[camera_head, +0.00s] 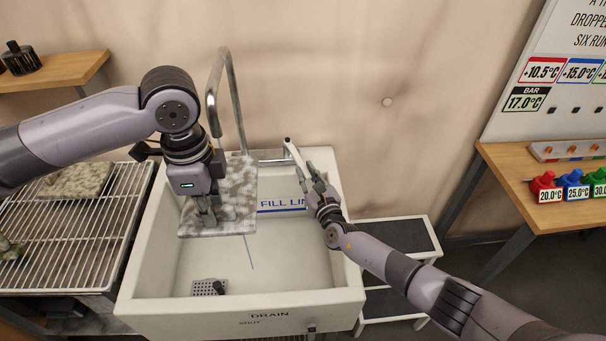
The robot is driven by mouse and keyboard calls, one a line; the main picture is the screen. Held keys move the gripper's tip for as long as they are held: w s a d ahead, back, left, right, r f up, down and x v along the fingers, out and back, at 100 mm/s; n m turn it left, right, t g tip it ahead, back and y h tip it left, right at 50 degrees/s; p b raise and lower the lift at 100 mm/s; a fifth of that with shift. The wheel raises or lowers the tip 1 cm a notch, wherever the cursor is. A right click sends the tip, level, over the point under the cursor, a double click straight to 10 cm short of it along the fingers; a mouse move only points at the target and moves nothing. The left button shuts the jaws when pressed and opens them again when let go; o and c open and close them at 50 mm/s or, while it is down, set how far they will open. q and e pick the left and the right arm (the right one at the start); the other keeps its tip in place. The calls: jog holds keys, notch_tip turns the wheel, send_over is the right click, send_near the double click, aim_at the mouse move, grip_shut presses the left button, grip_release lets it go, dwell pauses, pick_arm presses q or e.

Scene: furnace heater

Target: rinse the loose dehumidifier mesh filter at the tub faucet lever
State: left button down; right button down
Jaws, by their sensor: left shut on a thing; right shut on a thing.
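The mesh filter (233,205) is a flat, mottled grey-white panel held over the white tub (330,292). My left gripper (208,216) is shut on the filter near its lower left part and hides some of it. The pale faucet lever (294,155) tilts up at the tub's back edge. My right gripper (308,180) is shut on the lever from the right. I cannot tell whether water is running; a thin blue line (249,252) shows below the filter.
A wire rack (70,236) with a mottled block (78,181) stands left of the tub. A step stool (402,237) is at the right. A wooden table (510,172) with coloured weights (545,187) is further right. A drain grate (203,287) lies in the tub.

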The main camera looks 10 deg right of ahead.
jog(key=c, duration=1.5)
grip_release()
jog(key=shift+s, duration=0.1)
jog(key=v, duration=1.1)
jog(key=shift+s+d, duration=0.2)
jog(key=shift+s, duration=0.15)
